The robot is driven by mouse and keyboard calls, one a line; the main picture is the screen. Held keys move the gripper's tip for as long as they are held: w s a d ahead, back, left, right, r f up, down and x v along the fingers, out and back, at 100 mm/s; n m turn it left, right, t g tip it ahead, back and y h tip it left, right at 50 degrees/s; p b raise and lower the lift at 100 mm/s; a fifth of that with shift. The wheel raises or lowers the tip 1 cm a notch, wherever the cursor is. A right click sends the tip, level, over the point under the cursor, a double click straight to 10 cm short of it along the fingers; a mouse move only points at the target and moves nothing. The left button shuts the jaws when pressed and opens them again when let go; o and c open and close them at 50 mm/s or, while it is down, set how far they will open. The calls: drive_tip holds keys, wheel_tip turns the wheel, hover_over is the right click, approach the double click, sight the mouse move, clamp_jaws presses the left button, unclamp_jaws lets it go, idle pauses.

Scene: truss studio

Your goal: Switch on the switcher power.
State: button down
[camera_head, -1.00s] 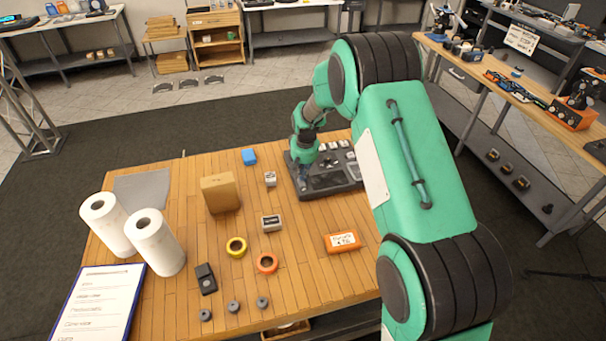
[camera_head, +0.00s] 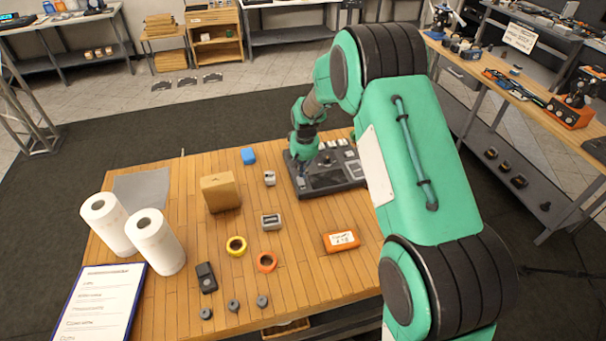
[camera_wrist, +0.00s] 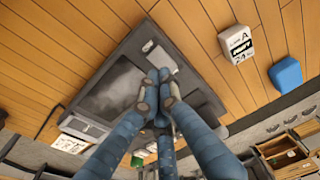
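The switcher (camera_head: 325,190) is a dark grey panel at the far right of the wooden table, partly hidden by my arm. It also shows in the wrist view (camera_wrist: 195,65), with a large dark recessed area and a pale raised piece (camera_wrist: 158,54) near one end. I cannot tell whether this piece is the power switch or which way it is set. My gripper (camera_head: 302,182) is over the left end of the switcher. In the wrist view its blue fingers (camera_wrist: 158,88) are drawn together with nothing visible between them, just beside the pale piece. Contact cannot be told.
A small white labelled block (camera_head: 269,178) and a blue block (camera_head: 248,156) stand left of the switcher. A cardboard box (camera_head: 220,193), a grey labelled device (camera_head: 271,222), tape rolls (camera_head: 236,246) and an orange case (camera_head: 341,240) are also on the table. Bare wood lies between them.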

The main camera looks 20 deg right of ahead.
sight(303, 182)
wheel_tip(303, 182, up, 12)
drive_tip(key=s, duration=0.1)
drive_tip(key=shift+s+f, duration=0.2)
drive_tip(key=shift+s, duration=0.05)
drive_tip(key=shift+w, duration=0.15)
idle(0.3)
drive_tip(key=shift+w+r+b, duration=0.2)
drive_tip(key=shift+w+b, duration=0.3)
drive_tip(key=shift+b, duration=0.25)
drive_tip(key=shift+r, duration=0.1)
drive_tip(key=f, duration=0.4)
drive_tip(key=w+f, duration=0.1)
drive_tip(key=f, duration=0.9)
drive_tip(key=shift+w, duration=0.35)
